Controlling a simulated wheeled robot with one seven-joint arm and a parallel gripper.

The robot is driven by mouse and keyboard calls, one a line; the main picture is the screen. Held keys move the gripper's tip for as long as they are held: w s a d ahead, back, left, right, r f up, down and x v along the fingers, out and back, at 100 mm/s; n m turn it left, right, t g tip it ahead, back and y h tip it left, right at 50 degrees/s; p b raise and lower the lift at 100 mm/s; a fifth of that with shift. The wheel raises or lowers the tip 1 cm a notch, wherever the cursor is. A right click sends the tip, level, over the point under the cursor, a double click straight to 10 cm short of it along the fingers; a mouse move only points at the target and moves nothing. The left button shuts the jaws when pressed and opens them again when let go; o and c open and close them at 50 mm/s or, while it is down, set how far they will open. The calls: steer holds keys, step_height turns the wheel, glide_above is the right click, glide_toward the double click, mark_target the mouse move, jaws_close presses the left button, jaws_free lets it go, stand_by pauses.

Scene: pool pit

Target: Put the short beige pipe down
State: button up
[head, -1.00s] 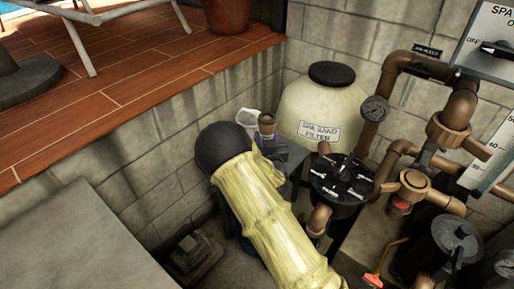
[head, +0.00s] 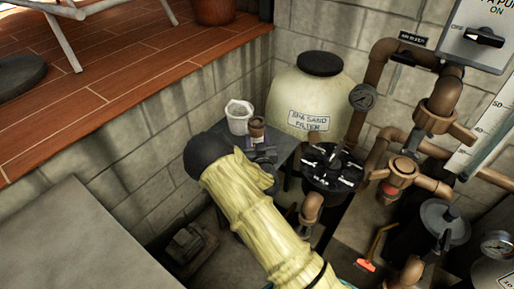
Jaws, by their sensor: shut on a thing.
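The short beige pipe (head: 257,127), brownish in this light, shows upright just beyond the end of my yellow-sleeved arm. My gripper (head: 262,152) is small and dark in the head view, partly hidden by the arm, and is shut on the pipe's lower part. The pipe is over or at a small grey table (head: 286,146) in the corner. I cannot tell whether its bottom touches the tabletop, since the gripper and arm cover it.
A white bucket (head: 238,117) is just left of the pipe. A cream spa sand filter (head: 316,92) stands behind. A black valve (head: 332,167) and brown piping (head: 444,95) crowd the right. A block wall (head: 150,180) rises at left below the wooden deck (head: 110,95).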

steer(key=shift+f, duration=2)
steer(key=shift+f, duration=0.15)
steer(key=o, duration=0.9)
steer(key=s, duration=0.4)
steer(key=s+d+b, duration=0.1)
steer(key=s, duration=0.3)
steer(key=s+b, duration=0.1)
steer(key=s, duration=0.3)
steer(key=shift+d, duration=0.25)
